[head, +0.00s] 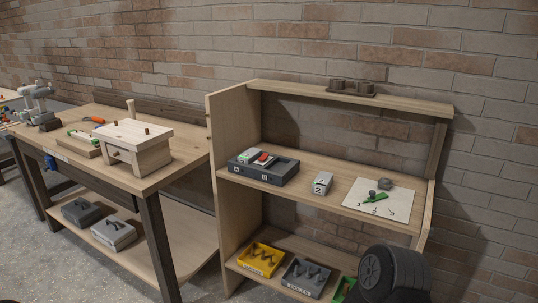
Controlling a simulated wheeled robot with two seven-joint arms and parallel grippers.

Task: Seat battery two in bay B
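A dark grey charger (284,176) sits on the middle shelf, at its left end. Its front carries the labels A and B. A pale and green block (249,155) sits in the bay A side, and a small red part shows beside it. The bay B side to the right looks empty of a battery, but details are too small to be certain. A light grey battery (322,183) marked 2 stands on the same shelf, right of the charger and apart from it. Neither of my grippers is in view.
A white sheet (350,199) with small parts and a green tool lies right of the battery. Yellow (260,258), grey (306,277) and green bins sit on the lower shelf. Black tyres (405,268) stand at front right. A wooden workbench (165,178) stands left.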

